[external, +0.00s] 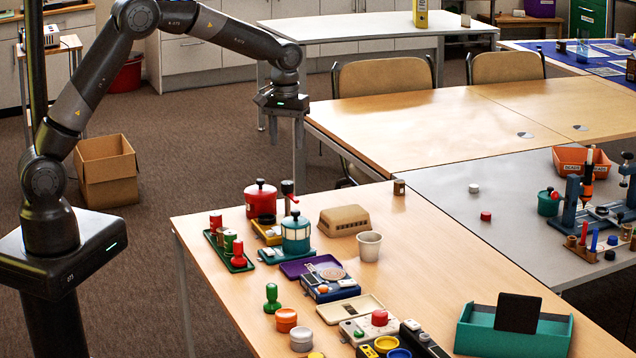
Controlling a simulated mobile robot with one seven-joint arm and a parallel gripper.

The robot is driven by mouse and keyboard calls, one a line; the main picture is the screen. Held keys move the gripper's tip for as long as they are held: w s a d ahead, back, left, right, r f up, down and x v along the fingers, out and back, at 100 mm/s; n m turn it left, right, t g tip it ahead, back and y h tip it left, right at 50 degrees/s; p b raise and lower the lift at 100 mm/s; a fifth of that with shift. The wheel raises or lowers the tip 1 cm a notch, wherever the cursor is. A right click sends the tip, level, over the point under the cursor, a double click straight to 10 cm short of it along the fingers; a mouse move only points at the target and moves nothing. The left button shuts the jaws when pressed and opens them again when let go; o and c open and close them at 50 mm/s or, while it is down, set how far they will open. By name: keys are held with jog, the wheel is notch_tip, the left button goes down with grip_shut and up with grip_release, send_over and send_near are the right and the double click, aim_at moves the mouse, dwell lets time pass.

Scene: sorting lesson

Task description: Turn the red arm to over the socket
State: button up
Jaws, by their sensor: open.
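My gripper (284,120) hangs pointing down, open and empty, at the end of my outstretched arm. It is high above the floor, beyond the far left end of the near wooden table (440,245). No red arm or socket can be made out for certain. A small thin red part (293,199) shows beside a dark upright post (287,187), above a teal canister (296,235); I cannot tell whether it is the red arm. My gripper is apart from these things and touches nothing.
A red pot (261,199), a brown box (344,220), a white cup (369,246) and a teal tray (513,333) stand on the near table. A blue stand (572,204) is on the grey table. A cardboard box (106,170) is on the floor. The near table's middle right is clear.

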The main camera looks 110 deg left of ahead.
aim_at(287, 182)
jog(key=shift+n, duration=0.3)
jog(key=f, duration=0.4)
jog(key=a+f, duration=0.1)
jog(key=f, duration=0.3)
jog(key=a+f, duration=0.1)
jog(key=f, duration=0.3)
jog(key=shift+s+f, duration=0.25)
jog(key=shift+s, duration=0.15)
jog(key=c, duration=1)
jog(key=shift+o, duration=0.2)
